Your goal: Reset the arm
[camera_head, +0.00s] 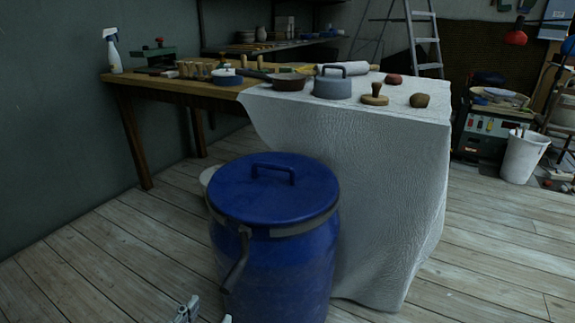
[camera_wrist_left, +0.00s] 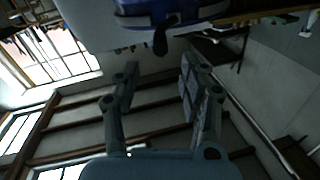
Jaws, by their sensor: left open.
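My left gripper (camera_head: 203,314) only just shows at the bottom edge of the head view, low in front of a blue lidded drum (camera_head: 275,235). In the left wrist view, my left gripper (camera_wrist_left: 160,82) has its two fingers spread apart with nothing between them. The drum (camera_wrist_left: 180,12) shows at the top of that view, beyond the fingertips and apart from them. My right gripper is in neither view.
A wooden bench (camera_head: 135,95) is at the left. The plank floor (camera_head: 100,265) at left is clear.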

